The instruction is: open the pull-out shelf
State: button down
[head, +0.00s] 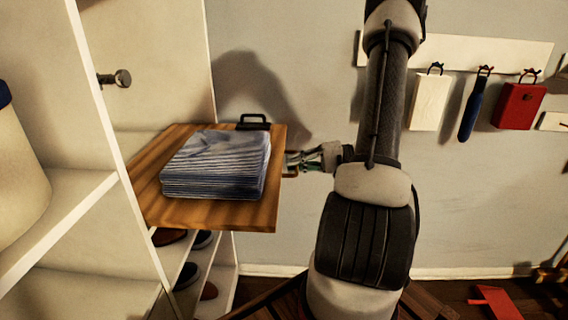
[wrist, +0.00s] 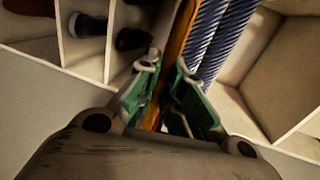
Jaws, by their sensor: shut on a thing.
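The pull-out shelf (head: 225,216) is a wooden board that sticks out of the white cabinet in the head view. A folded blue-and-white striped cloth stack (head: 215,170) lies on it. The shelf's handle (head: 290,174) is on its right-hand front edge. My gripper (head: 292,161) is at this edge and shut on the handle, whose grip is partly hidden by the fingers. In the wrist view my gripper (wrist: 166,72) has its green-padded fingers on either side of the narrow orange shelf edge (wrist: 179,32), and the striped cloth (wrist: 215,35) shows beside it.
A black handle-shaped object (head: 253,122) is at the shelf's back edge. Shoes (head: 187,276) sit in cubbies below. A wall rack (head: 470,53) with hanging items is at the right. A red object (head: 497,300) lies on the floor. Wall stands close behind the shelf.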

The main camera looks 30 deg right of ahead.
jog(key=shift+s+d, duration=0.15)
jog(key=shift+d, duration=0.1)
jog(key=c, duration=1.5)
grip_release()
jog(key=shift+c, duration=0.2)
jog(key=v, duration=1.2)
jog(key=shift+f, duration=0.1)
